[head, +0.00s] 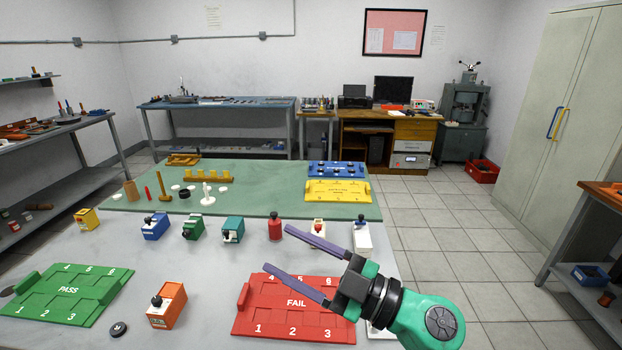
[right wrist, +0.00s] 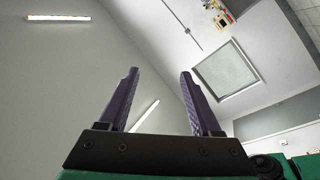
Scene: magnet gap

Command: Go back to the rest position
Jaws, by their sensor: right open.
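My right gripper (head: 298,257) reaches in from the lower right of the head view, above the right side of the table. Its two purple fingers are spread wide with nothing between them. One finger passes over the red FAIL tray (head: 294,318), the other points towards the red block (head: 275,228). My left gripper is not in view.
A green PASS tray (head: 62,295) and an orange block (head: 167,305) lie at the front left of the table. Several coloured blocks stand in a row before the green mat (head: 270,180). Blue (head: 335,169) and yellow (head: 338,191) trays lie at the back right.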

